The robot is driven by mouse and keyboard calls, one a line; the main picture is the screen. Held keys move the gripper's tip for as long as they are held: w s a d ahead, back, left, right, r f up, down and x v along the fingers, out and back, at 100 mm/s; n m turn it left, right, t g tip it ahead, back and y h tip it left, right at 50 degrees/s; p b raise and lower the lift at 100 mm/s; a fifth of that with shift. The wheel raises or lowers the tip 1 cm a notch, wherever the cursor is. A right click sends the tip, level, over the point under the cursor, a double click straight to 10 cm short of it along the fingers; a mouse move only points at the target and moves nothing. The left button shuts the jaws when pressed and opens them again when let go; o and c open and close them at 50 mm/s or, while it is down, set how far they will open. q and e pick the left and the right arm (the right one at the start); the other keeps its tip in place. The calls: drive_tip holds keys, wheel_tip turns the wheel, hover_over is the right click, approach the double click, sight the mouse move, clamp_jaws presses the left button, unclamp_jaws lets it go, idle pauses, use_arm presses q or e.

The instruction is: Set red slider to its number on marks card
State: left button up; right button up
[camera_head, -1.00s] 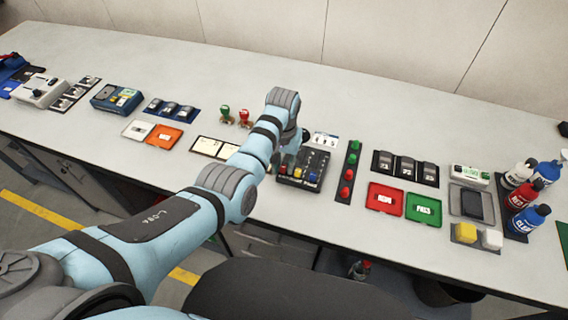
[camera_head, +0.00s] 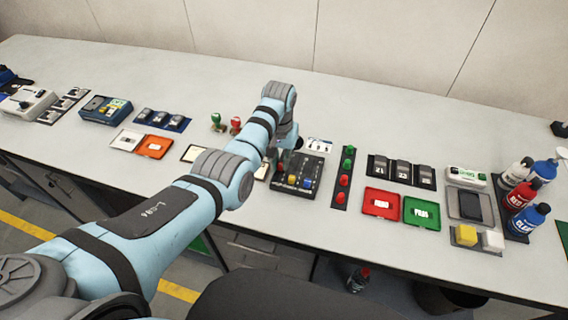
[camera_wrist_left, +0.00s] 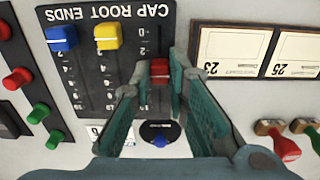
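The black slider panel (camera_head: 309,158) lies on the bench in the head view, with a yellow slider (camera_head: 292,181) and a blue slider (camera_head: 307,184) at its near end. The wrist view shows its upside-down print, the blue slider (camera_wrist_left: 62,38), the yellow slider (camera_wrist_left: 108,36) and the red slider (camera_wrist_left: 159,70). The red slider stands farther along its slot than the other two. My left gripper (camera_wrist_left: 160,68) has its fingertips close on both sides of the red knob and appears shut on it. The white marks card (camera_head: 319,145) lies behind the panel, its marks too small to read. My right gripper is out of view.
A strip of green and red buttons (camera_head: 344,178) stands right of the panel. Red (camera_head: 381,203) and green (camera_head: 421,212) trays lie farther right. Red and green stamps (camera_wrist_left: 286,146) and a framed label card (camera_wrist_left: 232,48) are on the panel's other side.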

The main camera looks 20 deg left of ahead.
sight(281, 163)
use_arm(q)
drive_tip(key=shift+o, duration=0.6)
drive_tip(key=shift+w, duration=0.15)
wheel_tip(281, 163, up, 12)
